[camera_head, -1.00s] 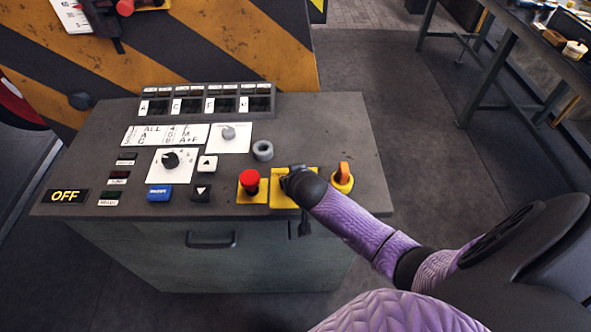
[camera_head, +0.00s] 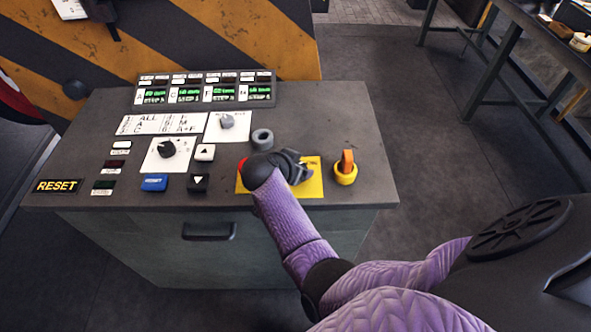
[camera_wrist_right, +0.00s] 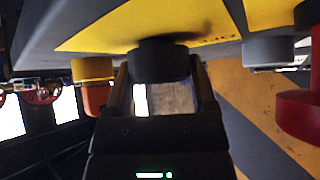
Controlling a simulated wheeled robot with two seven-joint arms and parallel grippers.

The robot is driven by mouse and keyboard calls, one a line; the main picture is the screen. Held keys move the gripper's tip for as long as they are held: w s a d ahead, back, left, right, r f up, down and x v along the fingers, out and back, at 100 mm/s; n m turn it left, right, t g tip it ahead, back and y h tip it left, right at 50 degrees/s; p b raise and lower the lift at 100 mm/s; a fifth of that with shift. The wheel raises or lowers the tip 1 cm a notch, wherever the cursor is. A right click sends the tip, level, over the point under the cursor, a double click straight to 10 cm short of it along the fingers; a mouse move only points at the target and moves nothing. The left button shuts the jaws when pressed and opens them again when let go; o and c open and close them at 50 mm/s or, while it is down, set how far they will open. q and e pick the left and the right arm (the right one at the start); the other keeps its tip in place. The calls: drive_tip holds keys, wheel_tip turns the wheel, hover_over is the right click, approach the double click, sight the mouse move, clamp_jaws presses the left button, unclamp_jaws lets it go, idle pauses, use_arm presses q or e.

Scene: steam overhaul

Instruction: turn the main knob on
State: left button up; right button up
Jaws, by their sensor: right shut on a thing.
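The main knob is a black round knob on a yellow plate (camera_head: 314,184) on the console top. The right wrist view shows the black knob (camera_wrist_right: 158,62) between the fingers of my right gripper (camera_wrist_right: 160,90). In the head view my right gripper (camera_head: 288,166) covers the knob, and its wrist hides part of the plate. The gripper is shut on the knob. The sign at the console's left end (camera_head: 57,186) reads RESET, and the small displays at the back (camera_head: 207,95) glow green. My left gripper is not in view.
An orange switch on a yellow base (camera_head: 346,168) stands right of the plate. A red button, mostly hidden in the head view, shows in the wrist view (camera_wrist_right: 300,112). A grey ring (camera_head: 262,139), a blue button (camera_head: 154,183) and a black dial (camera_head: 166,148) are nearby.

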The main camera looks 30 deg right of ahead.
drive_tip(key=shift+m, duration=0.3)
idle(0.4)
drive_tip(key=o, duration=1.2)
drive_tip(key=shift+r, duration=0.1)
